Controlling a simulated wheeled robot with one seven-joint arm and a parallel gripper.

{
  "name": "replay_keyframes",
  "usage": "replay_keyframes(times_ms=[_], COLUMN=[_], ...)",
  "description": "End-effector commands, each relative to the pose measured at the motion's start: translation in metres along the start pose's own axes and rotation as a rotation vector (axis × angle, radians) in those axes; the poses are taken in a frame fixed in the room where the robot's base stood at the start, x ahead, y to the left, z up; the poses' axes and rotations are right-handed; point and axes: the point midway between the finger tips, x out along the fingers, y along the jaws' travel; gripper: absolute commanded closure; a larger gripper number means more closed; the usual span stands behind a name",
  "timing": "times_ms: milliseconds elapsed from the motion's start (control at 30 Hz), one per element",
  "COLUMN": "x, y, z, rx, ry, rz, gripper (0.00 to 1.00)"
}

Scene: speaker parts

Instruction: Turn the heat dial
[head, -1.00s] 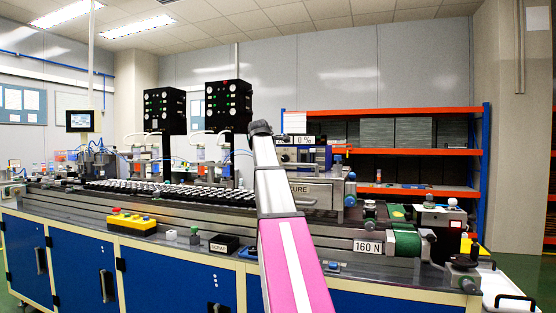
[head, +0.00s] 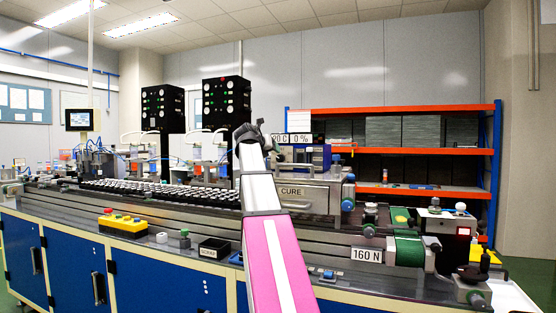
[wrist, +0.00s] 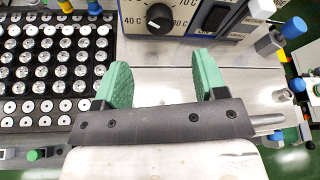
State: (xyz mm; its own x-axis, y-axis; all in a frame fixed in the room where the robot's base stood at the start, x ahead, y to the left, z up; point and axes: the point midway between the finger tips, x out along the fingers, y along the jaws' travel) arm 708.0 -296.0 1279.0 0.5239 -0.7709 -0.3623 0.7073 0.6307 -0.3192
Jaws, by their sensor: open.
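The heat dial (wrist: 159,18) is a round black knob with a white mark on a grey panel, near the top of the wrist view. In the head view my gripper (head: 243,132) is at the end of my raised arm, which covers part of the oven. The dial is hidden there.
A switch (wrist: 214,17) sits right of the dial, with blue-capped fittings further right. A tray of speaker parts (wrist: 50,70) lies to the left. In the head view the CURE drawer (head: 305,197) and the 160 N press (head: 408,250) stand right of my arm.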

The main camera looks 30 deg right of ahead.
Motion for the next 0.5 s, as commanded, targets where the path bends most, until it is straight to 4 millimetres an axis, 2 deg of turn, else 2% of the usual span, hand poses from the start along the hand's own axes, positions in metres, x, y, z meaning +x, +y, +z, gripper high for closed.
replay_keyframes(times_ms=[300, 500], x=[0.058, 0.082], y=[0.0, 0.001], z=[0.002, 0.001], rx=[0.003, 0.003], ry=[0.002, 0.001], rz=[0.0, 0.001], gripper=[0.35, 0.35])
